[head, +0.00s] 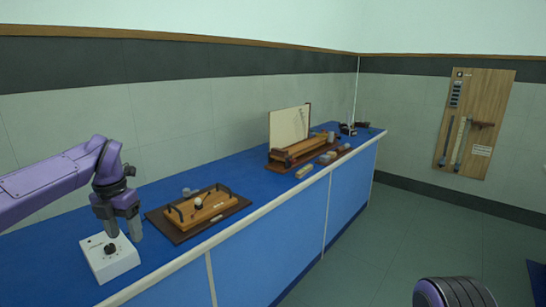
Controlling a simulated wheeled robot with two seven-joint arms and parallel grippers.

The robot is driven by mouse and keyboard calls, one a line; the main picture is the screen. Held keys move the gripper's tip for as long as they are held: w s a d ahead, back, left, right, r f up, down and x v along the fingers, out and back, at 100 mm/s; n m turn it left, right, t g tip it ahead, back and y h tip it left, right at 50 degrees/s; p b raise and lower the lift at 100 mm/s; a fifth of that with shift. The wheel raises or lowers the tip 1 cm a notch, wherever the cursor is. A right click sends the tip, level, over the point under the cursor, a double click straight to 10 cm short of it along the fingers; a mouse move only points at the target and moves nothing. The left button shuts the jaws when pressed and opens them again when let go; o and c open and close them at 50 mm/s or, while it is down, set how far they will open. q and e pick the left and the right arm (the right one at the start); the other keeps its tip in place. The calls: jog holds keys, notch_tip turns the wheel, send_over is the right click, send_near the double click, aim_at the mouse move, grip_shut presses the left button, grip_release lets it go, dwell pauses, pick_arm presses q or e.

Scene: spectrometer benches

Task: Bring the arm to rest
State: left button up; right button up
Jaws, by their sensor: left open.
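My left arm (45,193) comes in from the left and bends down at a purple joint. My left gripper (124,232) points downward with its dark fingers apart, open and empty. It hangs just over or behind a white box with a dark knob (118,262) on the blue bench; I cannot tell whether the fingers touch the box. Of my right arm only a purple and dark rounded part (453,292) seems to show at the bottom right; its gripper is out of view.
A wooden tray with dark handles (185,228) sits on the blue bench (232,172) right of the box. Farther along stand a wooden instrument with an upright board (289,124) and small blocks (305,171). A wooden wall panel (468,85) hangs at right. The floor (400,235) is clear.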

pick_arm(q)
jog(key=f+m+t+y, duration=0.2)
jog(key=f+m+y, duration=0.1)
jog(key=f, duration=0.2)
jog(key=f+m+t+y, duration=0.1)
jog(key=f+m+y, duration=0.2)
jog(key=f, duration=0.2)
jog(key=d+f+m+t+y, duration=0.1)
jog(key=f+m+t+y, duration=0.1)
jog(key=f, duration=0.4)
jog(key=shift+w+d+m+t+y, duration=0.1)
jog(key=shift+m+t+y, duration=0.2)
jog(key=shift+m+y, duration=0.15)
jog(key=s+d+f+m+t+h, duration=0.1)
jog(key=s+d+f+m+h, duration=0.25)
jog(key=s+f+m, duration=0.5)
jog(key=s+d+f+m+h, duration=0.2)
jog(key=s+d+f+m, duration=0.25)
jog(key=s+f, duration=0.75)
jog(key=s+a+f+m+g, duration=0.2)
jog(key=s, duration=0.7)
jog(key=s+a+f+m+g, duration=0.1)
jog(key=s+f+m, duration=0.1)
jog(key=s, duration=0.7)
jog(key=shift+s+a+f+m+g, duration=0.15)
jog(key=shift+a+f+m+g, duration=0.2)
jog(key=shift+m, duration=0.5)
